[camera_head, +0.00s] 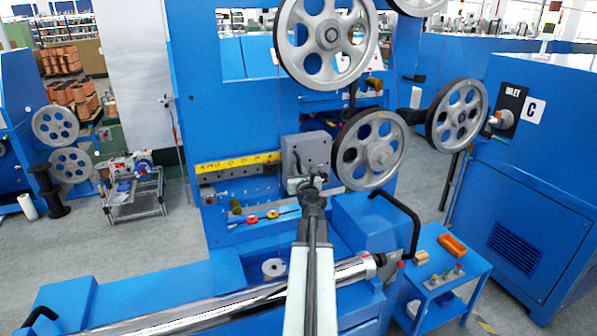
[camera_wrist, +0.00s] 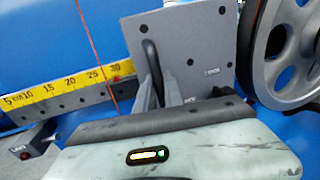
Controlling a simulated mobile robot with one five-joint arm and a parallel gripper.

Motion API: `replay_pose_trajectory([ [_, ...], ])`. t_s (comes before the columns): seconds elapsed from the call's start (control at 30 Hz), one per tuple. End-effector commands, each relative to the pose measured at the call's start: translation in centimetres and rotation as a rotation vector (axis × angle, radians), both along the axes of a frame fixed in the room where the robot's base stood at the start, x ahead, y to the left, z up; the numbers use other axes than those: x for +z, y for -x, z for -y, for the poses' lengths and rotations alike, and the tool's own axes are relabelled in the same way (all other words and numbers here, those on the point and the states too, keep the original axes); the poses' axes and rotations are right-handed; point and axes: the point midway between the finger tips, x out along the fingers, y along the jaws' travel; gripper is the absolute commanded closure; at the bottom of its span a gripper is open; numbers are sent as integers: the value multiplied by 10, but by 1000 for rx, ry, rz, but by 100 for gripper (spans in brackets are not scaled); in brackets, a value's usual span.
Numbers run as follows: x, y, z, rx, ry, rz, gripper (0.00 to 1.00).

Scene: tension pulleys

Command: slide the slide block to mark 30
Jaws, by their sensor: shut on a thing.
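The slide block (camera_head: 305,152) is a grey plate on the blue machine, at the right end of the yellow scale (camera_head: 238,162). In the wrist view the slide block (camera_wrist: 190,45) fills the upper middle, and its left edge stands just right of the printed 30 on the scale (camera_wrist: 65,88). A dark loop handle (camera_wrist: 150,58) stands out from the block. My gripper (camera_wrist: 160,92) is shut on this handle, and its fingers hide the lower part. In the head view my gripper (camera_head: 308,186) is at the block's lower front.
A large spoked pulley (camera_head: 371,150) stands close to the block's right; another pulley (camera_head: 328,37) is above. A thin red wire (camera_wrist: 93,45) crosses in front of the scale between 25 and 30. A black curved handle (camera_head: 405,212) stands lower right.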

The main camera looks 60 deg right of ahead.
Motion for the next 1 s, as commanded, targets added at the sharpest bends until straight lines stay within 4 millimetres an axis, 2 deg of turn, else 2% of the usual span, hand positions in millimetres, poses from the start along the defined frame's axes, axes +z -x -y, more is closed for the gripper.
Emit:
replay_pose_trajectory([
  [0.37,0,4,5,-2,1,-1,100],
  [0.4,0,4,5,-2,1,-1,79],
  [0.47,0,4,5,-2,1,-1,66],
  [0.8,0,5,3,-2,0,0,66],
  [1.0,0,21,-16,-1,0,0,66],
])
